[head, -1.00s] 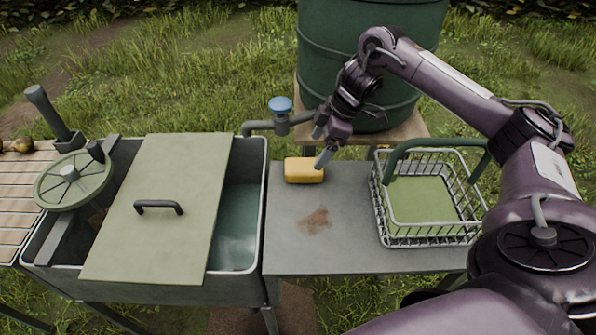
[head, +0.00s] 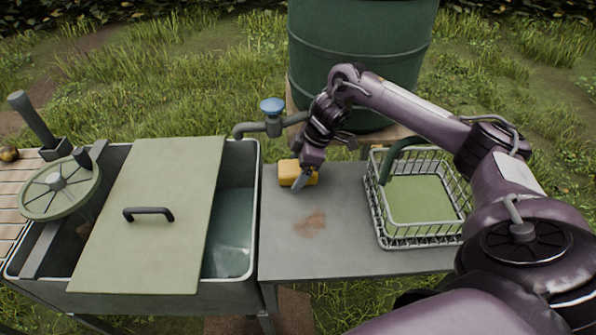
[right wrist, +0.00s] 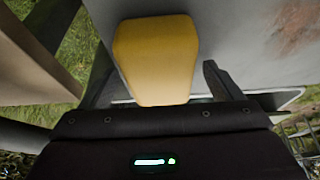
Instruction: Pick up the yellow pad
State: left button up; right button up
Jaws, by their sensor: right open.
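The yellow pad (head: 287,172) lies on the grey worktop (head: 345,235), near its back left corner beside the sink. My right gripper (head: 300,178) is at the pad and partly covers its right side in the head view. In the right wrist view the pad (right wrist: 157,55) extends between the two open fingers (right wrist: 155,85). A gap shows between the pad and the right-hand finger; contact on the other side is hard to tell. My left gripper is not in view.
A wire basket (head: 425,243) stands on the worktop's right side. The sink (head: 245,260) with a green lid (head: 165,240) is to the left. A blue-topped tap (head: 272,108) and a green barrel (head: 360,60) are behind. A brown stain (head: 310,223) marks the clear worktop middle.

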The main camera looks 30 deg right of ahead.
jog(key=shift+f, duration=0.25)
dwell(0.4)
jog(key=shift+c, duration=0.3)
jog(key=c, duration=1)
jog(key=shift+r, duration=0.1)
jog(key=shift+r, duration=0.1)
notch_tip(320, 180, up, 8)
jog(key=shift+w+r+p, duration=0.1)
jog(key=shift+w+p, duration=0.05)
jog(key=shift+p, duration=0.5)
notch_tip(320, 180, up, 12)
jog(key=p, duration=0.6)
